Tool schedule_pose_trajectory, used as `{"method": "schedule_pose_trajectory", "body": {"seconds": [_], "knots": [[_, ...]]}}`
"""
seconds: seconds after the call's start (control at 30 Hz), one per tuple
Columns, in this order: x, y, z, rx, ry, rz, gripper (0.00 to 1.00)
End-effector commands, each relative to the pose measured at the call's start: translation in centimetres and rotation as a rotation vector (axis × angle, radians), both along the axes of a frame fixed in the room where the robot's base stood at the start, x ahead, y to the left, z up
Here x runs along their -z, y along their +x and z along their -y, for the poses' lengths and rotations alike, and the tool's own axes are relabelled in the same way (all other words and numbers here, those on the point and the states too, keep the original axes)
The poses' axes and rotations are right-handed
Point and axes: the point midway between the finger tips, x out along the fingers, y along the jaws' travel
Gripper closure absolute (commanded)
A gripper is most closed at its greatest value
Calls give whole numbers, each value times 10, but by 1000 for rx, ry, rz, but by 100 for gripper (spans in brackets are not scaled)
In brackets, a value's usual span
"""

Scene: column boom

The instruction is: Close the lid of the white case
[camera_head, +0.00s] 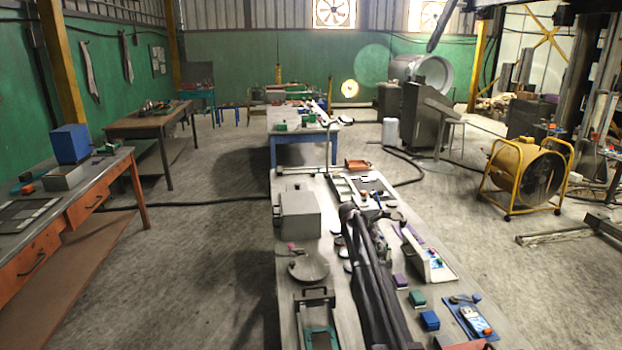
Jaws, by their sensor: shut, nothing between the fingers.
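The white case (438,268) stands on the right side of the long grey bench, in the middle distance. A pale panel stands tilted along its left side and looks like its raised lid (414,246); small coloured items show by its opening. My dark arm reaches up the bench from the lower edge, left of the case. My gripper (349,212) seems to be at the far end of it, shut and empty, apart from the case. Its fingers are too small and dark to make out clearly. The arm hides part of the bench.
A grey box (298,214) and a round grey disc (309,266) lie left of my arm. Green (417,298) and blue (430,320) blocks sit in front of the case. A blue tray (468,318) lies at the near right edge. An orange container (358,164) is farther back.

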Motion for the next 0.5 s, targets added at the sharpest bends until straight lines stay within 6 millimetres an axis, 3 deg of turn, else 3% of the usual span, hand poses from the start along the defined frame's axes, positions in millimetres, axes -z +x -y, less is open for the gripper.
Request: {"method": "schedule_pose_trajectory", "body": {"seconds": [0.27, 0.5], "knots": [[13, -72, -22, 198, 127, 147, 100], [27, -155, -52, 488, 285, 308, 100]]}}
